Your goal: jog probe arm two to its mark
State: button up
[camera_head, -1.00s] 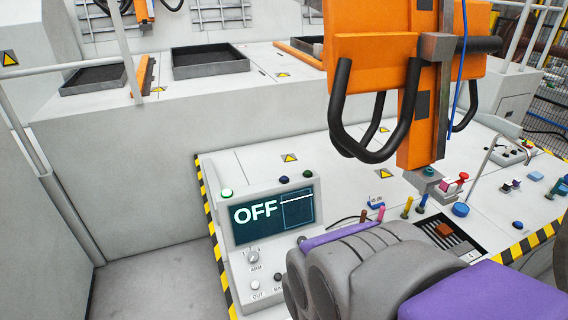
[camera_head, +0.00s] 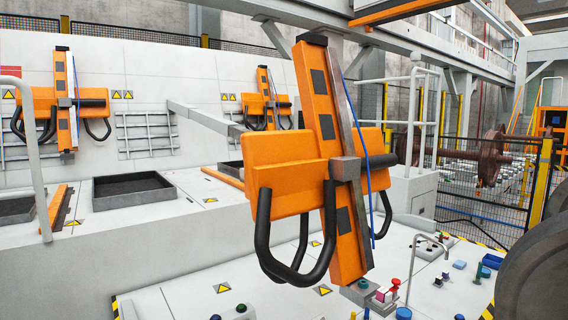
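A large orange probe arm (camera_head: 333,150) hangs in front of me, slightly tilted, with black looped hoses and a grey clamp block. Its lower end is just above small blocks on the white bench. Two similar orange probe arms stand farther back, one at the left (camera_head: 66,105) and one at the centre (camera_head: 264,97). No readable number shows which is arm two, and I see no clear mark. Only the top edge of the control panel (camera_head: 238,313) shows, with its screen out of the frame. My gripper is not in view.
The white bench (camera_head: 185,300) carries buttons and small coloured parts, with a bent grey rail (camera_head: 427,240) at the right. A black tray (camera_head: 132,190) lies on the ledge. A large dark round shape (camera_head: 535,250) blocks the right edge. A rusty wheelset (camera_head: 490,155) stands behind fencing.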

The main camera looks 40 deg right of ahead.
grip_shut()
dwell(1.2)
